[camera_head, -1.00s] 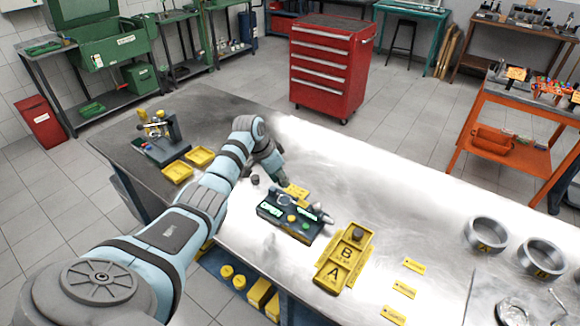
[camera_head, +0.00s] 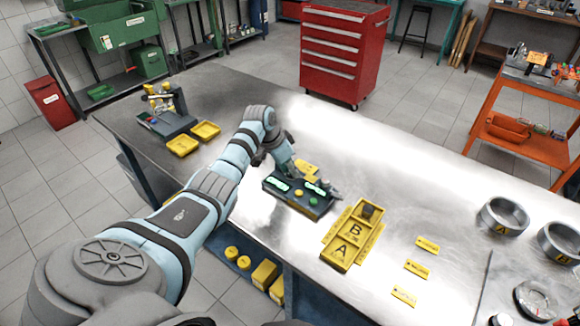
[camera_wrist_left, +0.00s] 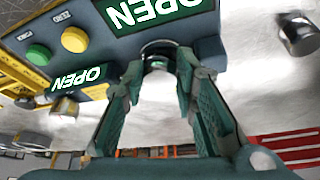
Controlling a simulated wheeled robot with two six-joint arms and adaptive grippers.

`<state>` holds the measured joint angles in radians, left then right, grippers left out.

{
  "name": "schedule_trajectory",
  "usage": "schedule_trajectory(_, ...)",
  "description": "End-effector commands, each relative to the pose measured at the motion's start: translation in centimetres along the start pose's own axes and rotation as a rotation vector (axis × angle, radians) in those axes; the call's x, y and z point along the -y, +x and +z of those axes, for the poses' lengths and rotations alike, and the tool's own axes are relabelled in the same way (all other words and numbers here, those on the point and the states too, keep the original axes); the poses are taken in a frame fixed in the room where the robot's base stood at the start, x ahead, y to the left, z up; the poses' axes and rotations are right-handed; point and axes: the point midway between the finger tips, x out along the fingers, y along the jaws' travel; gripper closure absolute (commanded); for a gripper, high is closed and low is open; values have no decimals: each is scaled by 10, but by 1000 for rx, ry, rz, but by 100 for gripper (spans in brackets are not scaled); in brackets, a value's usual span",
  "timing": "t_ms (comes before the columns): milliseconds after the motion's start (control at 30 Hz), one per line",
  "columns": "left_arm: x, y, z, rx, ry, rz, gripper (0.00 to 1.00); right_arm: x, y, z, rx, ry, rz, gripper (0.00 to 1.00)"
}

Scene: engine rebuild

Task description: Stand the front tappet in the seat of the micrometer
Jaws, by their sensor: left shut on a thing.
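The micrometer (camera_head: 312,213) is a dark blue-green box with lit green OPEN panels and yellow and green buttons, near the middle of the bench. In the left wrist view its box (camera_wrist_left: 210,47) fills the upper part. My left gripper (camera_head: 288,174) is at the box's far side; in the left wrist view its fingers (camera_wrist_left: 160,66) are shut on a shiny metal tappet (camera_wrist_left: 157,52), close against the box. I cannot tell whether the tappet touches the seat. The tappet is hidden in the head view. My right gripper is not in view.
Another tappet (camera_wrist_left: 300,36) stands apart on the bench; it shows dark beside my arm in the head view (camera_head: 258,160). A yellow A/B tray (camera_head: 335,262) holds a dark cylinder (camera_head: 369,209). Yellow tags (camera_head: 417,269) and metal rings (camera_head: 503,217) lie right. Bare bench lies between.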

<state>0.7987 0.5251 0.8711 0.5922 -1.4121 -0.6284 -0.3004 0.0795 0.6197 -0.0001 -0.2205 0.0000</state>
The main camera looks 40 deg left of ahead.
Motion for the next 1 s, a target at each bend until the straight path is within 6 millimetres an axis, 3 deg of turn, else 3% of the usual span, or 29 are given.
schedule_trajectory(33,1,-1,0,0,0,-3,72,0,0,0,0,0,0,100)
schedule_trajectory(167,2,-1,0,0,0,-4,52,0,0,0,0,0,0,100)
schedule_trajectory(200,2,-1,0,0,0,-5,50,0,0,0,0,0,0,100)
schedule_trajectory(1000,2,-8,-1,-2,0,-7,50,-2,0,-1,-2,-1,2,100)
